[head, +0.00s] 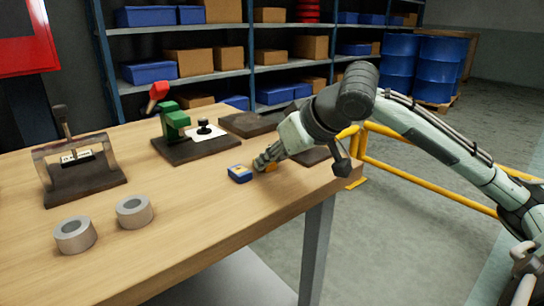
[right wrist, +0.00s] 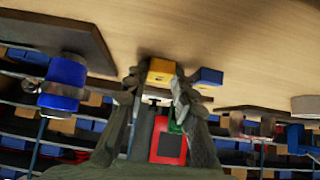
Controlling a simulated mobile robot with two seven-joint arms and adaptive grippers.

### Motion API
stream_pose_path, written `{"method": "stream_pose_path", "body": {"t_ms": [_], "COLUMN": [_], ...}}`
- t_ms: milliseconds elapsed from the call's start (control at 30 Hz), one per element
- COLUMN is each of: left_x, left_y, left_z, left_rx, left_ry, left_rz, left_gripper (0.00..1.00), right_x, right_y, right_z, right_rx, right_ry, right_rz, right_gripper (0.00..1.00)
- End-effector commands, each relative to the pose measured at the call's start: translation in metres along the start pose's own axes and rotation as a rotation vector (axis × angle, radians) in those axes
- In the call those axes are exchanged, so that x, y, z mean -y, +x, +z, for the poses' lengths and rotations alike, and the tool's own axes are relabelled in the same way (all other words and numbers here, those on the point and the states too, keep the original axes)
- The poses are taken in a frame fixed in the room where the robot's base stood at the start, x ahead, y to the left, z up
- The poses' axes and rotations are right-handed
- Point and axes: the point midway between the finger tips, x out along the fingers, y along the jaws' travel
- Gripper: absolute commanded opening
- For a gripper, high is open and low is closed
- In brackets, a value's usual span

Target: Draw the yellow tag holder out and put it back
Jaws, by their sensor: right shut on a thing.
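The yellow tag holder (head: 271,168) is a small block on the wooden table near its right edge, mostly hidden by my right gripper (head: 264,162) in the head view. In the right wrist view the yellow tag holder (right wrist: 161,72) sits between the fingertips of my right gripper (right wrist: 158,84), which is shut on it. A blue block (head: 239,173) lies just to its left in the head view; it also shows beside the right finger in the wrist view (right wrist: 207,77). Whether the yellow holder touches the table is hard to tell. My left gripper is not in view.
Two grey rings (head: 75,235) lie at the table's front left. A dark stand with a clear guard (head: 84,180) is behind them. A green device with a red knob (head: 173,118) stands on a dark board. Yellow rails (head: 430,174) run beyond the table's right edge.

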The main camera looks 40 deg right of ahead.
Motion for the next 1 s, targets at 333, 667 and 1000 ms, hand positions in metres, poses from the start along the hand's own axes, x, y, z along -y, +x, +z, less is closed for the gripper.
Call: {"method": "stream_pose_path", "body": {"t_ms": [333, 667, 1000], "left_x": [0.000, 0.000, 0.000], "left_y": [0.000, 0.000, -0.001], "left_z": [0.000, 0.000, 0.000], "left_rx": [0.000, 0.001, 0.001], "left_ry": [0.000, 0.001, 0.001], "left_rz": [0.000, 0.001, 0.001], "left_gripper": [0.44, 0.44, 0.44], "right_x": [0.000, 0.000, 0.000], "right_y": [0.000, 0.000, -0.013], "right_z": [0.000, 0.000, 0.000], "right_rx": [0.000, 0.000, 0.000], "right_ry": [0.000, 0.000, 0.000], "right_rz": [0.000, 0.000, 0.001], "right_gripper": [0.34, 0.49, 0.49]}}
